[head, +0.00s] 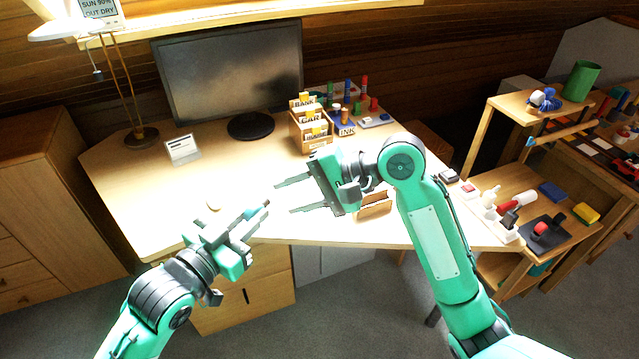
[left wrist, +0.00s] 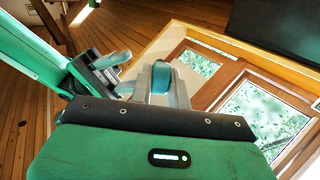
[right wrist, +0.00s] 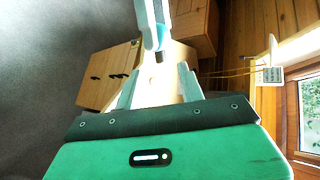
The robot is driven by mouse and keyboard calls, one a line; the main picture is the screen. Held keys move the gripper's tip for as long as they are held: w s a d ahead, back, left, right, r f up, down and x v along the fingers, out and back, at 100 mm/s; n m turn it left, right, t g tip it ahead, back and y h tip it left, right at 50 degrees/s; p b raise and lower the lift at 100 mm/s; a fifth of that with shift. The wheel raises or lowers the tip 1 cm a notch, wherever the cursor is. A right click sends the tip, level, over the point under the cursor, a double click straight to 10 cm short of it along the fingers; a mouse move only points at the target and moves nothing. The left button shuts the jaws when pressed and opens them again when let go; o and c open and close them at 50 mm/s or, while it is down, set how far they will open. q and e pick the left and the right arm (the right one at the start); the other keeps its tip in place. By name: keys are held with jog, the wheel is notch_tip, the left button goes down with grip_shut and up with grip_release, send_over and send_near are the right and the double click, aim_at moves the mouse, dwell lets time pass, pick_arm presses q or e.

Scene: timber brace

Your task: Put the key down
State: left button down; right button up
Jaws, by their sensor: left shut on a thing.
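My left gripper (head: 256,217) is shut over the front part of the desk (head: 130,190). A small blue-teal piece, which looks like the key's head (head: 262,211), shows at its fingertips. In the left wrist view the teal key head (left wrist: 161,77) stands between the fingers; the rest of the key is hidden. My right gripper (head: 283,197) is open and empty, just right of the left one. Its two spread fingers also show in the right wrist view (right wrist: 158,88). I cannot tell whether the key touches the desk.
A monitor (head: 230,75), a lamp (head: 140,135), a small white card (head: 183,149) and a card box (head: 311,130) stand farther back on the desk. A tool shelf (head: 520,190) stands at the right. The desk's left part is clear.

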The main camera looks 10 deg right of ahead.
aim_at(269, 202)
jog(key=shift+x, duration=2.6)
jog(key=c, duration=0.8)
pick_arm(q)
jog(key=shift+r, duration=0.1)
pick_arm(e)
jog(key=o, duration=0.8)
